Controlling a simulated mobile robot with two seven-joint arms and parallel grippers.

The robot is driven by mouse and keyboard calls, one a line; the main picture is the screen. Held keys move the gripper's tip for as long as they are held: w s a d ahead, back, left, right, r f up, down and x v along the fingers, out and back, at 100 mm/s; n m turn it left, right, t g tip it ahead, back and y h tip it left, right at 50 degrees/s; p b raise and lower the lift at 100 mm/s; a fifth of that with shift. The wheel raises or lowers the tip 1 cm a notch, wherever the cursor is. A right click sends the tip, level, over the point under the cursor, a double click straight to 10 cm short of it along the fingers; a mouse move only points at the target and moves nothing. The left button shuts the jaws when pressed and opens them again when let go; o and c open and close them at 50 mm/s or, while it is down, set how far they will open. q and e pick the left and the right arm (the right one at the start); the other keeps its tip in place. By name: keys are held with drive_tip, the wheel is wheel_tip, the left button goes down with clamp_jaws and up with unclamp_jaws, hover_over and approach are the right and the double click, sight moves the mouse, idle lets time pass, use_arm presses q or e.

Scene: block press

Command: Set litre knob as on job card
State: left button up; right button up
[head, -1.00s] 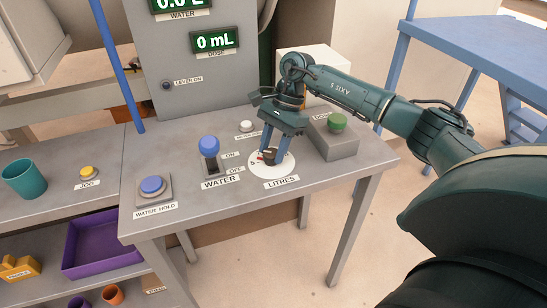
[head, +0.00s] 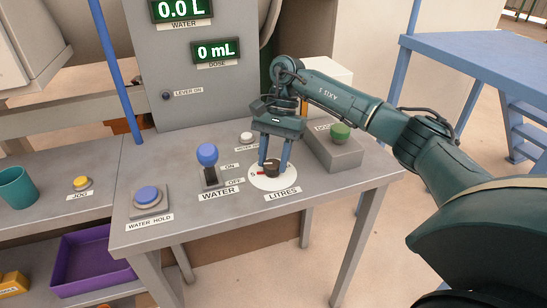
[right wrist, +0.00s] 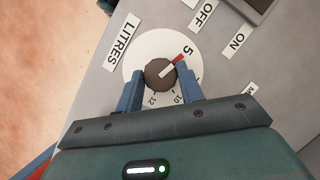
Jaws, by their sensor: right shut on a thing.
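The litre knob (head: 271,167) is a dark round knob on a white dial (head: 290,181) above the LITRES label. My right gripper (head: 274,160) points down from above, its blue fingers on either side of the knob, shut on it. The right wrist view shows the knob (right wrist: 158,74) between the fingertips (right wrist: 159,84). Its white line with the red tip points close to the 5. The numbers 10 and 12 show on the near side of the dial; part of the scale is hidden by the fingers. The job card and my left gripper are not in view.
Left of the dial stand the blue-topped WATER lever (head: 208,156) and the blue WATER HOLD button (head: 148,196). A green button (head: 340,132) on a grey box stands close on the right. Displays read 0.0 L (head: 181,9) and 0 mL (head: 215,52).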

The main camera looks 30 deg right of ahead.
drive_tip(key=o, duration=1)
drive_tip(key=p+v, duration=0.1)
drive_tip(key=v, duration=1.2)
drive_tip(key=shift+r, duration=0.1)
